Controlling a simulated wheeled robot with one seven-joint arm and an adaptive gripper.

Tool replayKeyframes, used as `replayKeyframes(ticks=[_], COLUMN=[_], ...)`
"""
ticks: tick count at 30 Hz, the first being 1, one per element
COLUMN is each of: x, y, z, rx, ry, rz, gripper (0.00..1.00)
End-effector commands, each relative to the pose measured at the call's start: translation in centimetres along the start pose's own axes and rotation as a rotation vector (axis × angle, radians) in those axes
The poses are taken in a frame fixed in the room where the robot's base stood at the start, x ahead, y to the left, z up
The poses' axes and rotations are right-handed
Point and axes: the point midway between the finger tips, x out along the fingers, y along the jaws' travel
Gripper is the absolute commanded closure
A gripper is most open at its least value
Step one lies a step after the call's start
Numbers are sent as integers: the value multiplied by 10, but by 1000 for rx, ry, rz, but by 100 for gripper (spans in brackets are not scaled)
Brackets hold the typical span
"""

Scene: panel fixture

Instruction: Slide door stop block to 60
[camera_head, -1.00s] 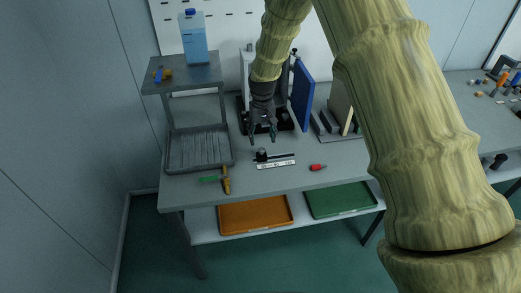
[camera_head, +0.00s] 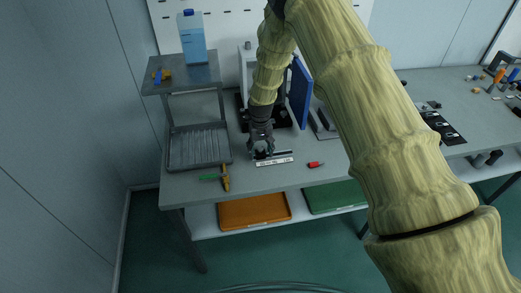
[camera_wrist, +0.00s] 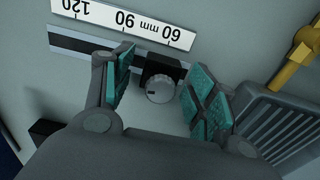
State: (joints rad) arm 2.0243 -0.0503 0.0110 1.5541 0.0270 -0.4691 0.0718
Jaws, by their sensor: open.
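The door stop block (camera_wrist: 158,68) is black with a round grey knob on it and sits on a dark rail (camera_wrist: 75,43). A white scale (camera_wrist: 150,25) marked in mm runs beside the rail, upside down in the wrist view. The block stands near the 60 mark; its exact reading cannot be told. My gripper (camera_wrist: 157,80) is open, with teal-padded fingers on either side of the block and small gaps visible. In the head view my gripper (camera_head: 262,152) is low over the scale (camera_head: 274,161) and largely hides the block.
A grey ribbed tray (camera_head: 199,162) stands left of the rail, under a raised shelf. A yellow-handled tool (camera_head: 226,184) and a green item (camera_head: 209,178) lie in front. A red item (camera_head: 316,165) lies to the right. A blue panel (camera_head: 300,94) stands behind.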

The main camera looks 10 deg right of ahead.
Motion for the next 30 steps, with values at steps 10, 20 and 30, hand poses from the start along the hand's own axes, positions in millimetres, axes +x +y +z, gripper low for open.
replayKeyframes(ticks=[10,20,30], x=[0,2,0], y=[0,1,3], z=[0,0,0], rx=[0,0,0], ry=[0,-1,-1], rz=[0,0,0], gripper=[76,100,100])
